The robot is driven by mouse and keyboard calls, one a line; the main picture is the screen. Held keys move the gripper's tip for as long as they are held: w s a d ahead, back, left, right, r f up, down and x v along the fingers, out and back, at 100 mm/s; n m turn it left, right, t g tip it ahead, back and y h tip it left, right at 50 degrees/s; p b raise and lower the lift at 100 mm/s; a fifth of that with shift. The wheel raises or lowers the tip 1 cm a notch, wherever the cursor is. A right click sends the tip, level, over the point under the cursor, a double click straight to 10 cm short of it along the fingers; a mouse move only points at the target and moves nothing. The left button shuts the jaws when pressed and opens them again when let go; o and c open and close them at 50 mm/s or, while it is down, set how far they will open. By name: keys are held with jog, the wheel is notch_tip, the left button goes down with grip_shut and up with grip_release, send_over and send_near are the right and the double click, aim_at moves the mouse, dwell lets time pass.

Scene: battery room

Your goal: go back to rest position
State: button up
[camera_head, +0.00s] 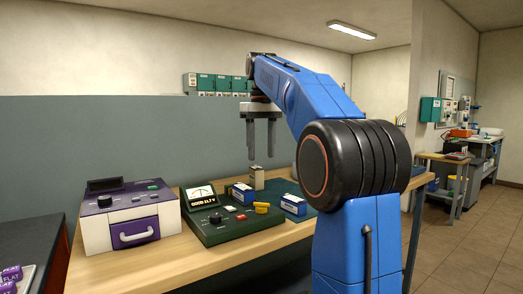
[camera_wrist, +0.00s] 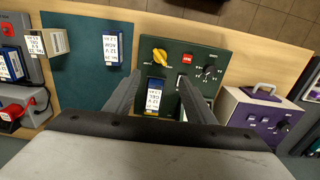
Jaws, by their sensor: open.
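My gripper (camera_head: 261,156) hangs pointing down above the workbench (camera_head: 192,250), with its two grey fingers apart and nothing between them. In the wrist view the open fingers (camera_wrist: 160,84) spread on either side of a blue and white battery (camera_wrist: 155,95) at the green tester (camera_wrist: 220,50). The fingers are above it and apart from it in the head view. The tester also shows in the head view (camera_head: 215,232), its display reading "GOOD" with a voltage. My blue arm is bent over the bench and hides part of its right end.
A white and purple device (camera_head: 128,222) stands left of the tester. A blue and white battery (camera_head: 294,204) and a beige box (camera_head: 257,177) stand on the dark green mat (camera_wrist: 85,75). Green wall units (camera_head: 222,84) are behind. Open floor (camera_head: 460,245) lies right.

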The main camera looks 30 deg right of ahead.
dwell(0.3)
jog(key=s+a+f+t, duration=0.2)
jog(key=s+a+f, duration=0.8)
jog(key=s+f, duration=0.35)
jog(key=s+a+f+t, duration=0.1)
jog(key=s+a+f, duration=0.1)
jog(key=s+f, duration=0.6)
jog(key=s+a+f+t, duration=0.1)
jog(key=s+a+f, duration=0.2)
jog(key=s+f, duration=0.5)
notch_tip(320, 180, down, 6)
jog(key=shift+s+a+r+m+t, duration=0.2)
jog(key=shift+s+a+m+t, duration=0.1)
jog(key=shift+a+t, duration=0.1)
